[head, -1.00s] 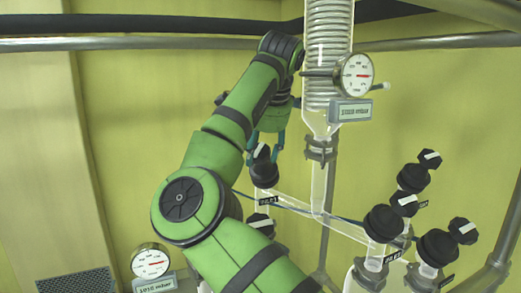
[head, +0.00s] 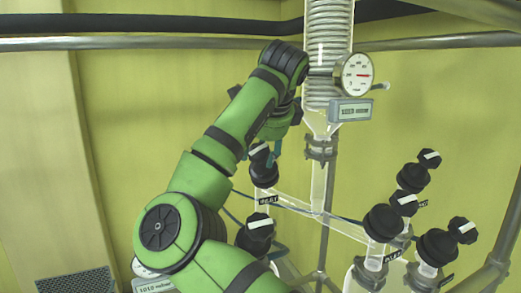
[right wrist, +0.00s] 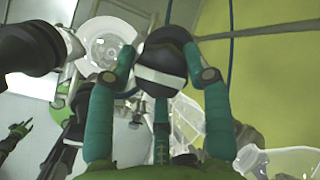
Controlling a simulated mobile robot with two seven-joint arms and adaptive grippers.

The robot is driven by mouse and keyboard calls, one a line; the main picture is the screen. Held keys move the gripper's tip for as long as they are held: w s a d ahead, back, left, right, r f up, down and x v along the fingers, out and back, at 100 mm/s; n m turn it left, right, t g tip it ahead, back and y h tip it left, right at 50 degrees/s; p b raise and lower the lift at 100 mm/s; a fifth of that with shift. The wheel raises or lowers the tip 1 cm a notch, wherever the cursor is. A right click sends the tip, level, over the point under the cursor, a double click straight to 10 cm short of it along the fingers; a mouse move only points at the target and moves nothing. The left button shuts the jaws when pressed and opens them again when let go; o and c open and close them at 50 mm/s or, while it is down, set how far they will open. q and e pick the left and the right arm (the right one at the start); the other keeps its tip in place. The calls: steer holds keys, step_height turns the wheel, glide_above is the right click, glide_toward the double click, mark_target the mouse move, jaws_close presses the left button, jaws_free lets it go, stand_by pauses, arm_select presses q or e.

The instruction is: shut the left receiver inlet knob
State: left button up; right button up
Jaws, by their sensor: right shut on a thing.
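A black knob (head: 264,172) with a white stripe on its cap sits on the left glass branch below the coil condenser. My right gripper (head: 270,154) reaches it from above, with teal fingers around its cap. In the right wrist view, the knob's cap (right wrist: 161,62) lies between the fingers of the gripper (right wrist: 163,68), which is shut on it. The white stripe runs across the cap. A second black knob (head: 257,232) stands lower on the left. My left gripper does not show in the head view.
The glass condenser (head: 328,60) with a dial gauge (head: 357,74) stands close right of my arm. Several black knobs, including one at the front (head: 383,223), crowd the right branch. A metal rail (head: 150,44) crosses above. The left wall area is clear.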

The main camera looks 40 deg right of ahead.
steer(key=shift+m, duration=0.7)
steer(key=shift+r, duration=0.1)
steer(key=o, duration=1.1)
steer(key=shift+w, duration=0.15)
steer(key=v, duration=1.2)
steer(key=shift+a+f, duration=0.2)
steer(key=shift+f, duration=0.05)
